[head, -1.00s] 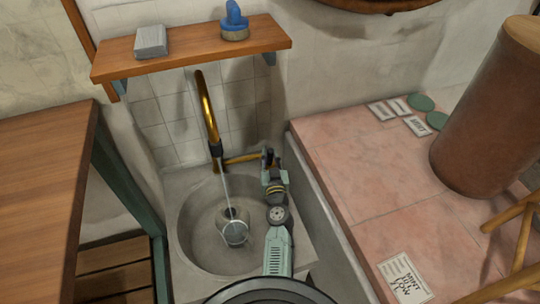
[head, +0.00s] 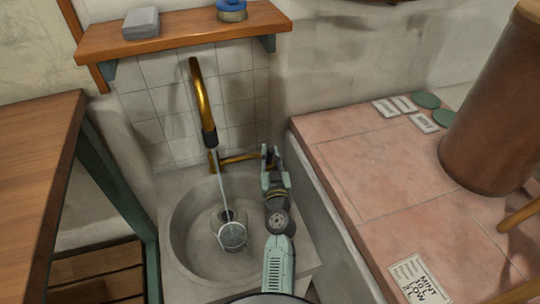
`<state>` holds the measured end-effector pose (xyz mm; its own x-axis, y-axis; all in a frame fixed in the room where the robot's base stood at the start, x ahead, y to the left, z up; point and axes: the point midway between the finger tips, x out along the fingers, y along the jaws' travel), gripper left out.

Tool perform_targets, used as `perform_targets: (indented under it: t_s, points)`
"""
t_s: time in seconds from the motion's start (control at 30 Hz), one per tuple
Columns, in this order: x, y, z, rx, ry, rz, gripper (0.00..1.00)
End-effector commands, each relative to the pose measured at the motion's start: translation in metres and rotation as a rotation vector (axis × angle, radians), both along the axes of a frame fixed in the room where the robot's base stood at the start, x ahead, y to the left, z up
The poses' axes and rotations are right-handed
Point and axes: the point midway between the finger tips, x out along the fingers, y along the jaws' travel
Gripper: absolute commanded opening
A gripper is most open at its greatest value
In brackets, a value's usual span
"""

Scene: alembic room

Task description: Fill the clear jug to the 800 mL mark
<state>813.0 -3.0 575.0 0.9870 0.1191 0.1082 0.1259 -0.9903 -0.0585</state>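The clear jug (head: 231,236) stands in the round basin under the brass tap (head: 201,95). A thin pale stream of water (head: 220,185) runs from the dark spout tip down to the jug. The jug's marks and water level are too small to read. A brass lever (head: 238,159) sticks out to the right, low on the wall behind the basin. My gripper (head: 271,158) is at the lever's right end, fingers pointing up and away, with a gap between them. It looks open and empty; I cannot tell whether it touches the lever.
The stone basin (head: 180,240) is bounded by a wooden table (head: 40,170) on the left and a pink tiled counter (head: 370,170) on the right. A wooden shelf (head: 185,32) hangs above the tap.

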Motion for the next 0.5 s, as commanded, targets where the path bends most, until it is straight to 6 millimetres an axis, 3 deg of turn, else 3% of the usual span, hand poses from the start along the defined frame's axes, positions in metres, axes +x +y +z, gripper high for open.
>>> perform_targets:
  t_s: [0.3, 0.5]
  points:
    - [0.0000, -0.0003, 0.0002, 0.000, 0.000, -0.001, 0.41]
    - [-0.0002, -0.0002, -0.0001, 0.000, 0.000, 0.000, 0.41]
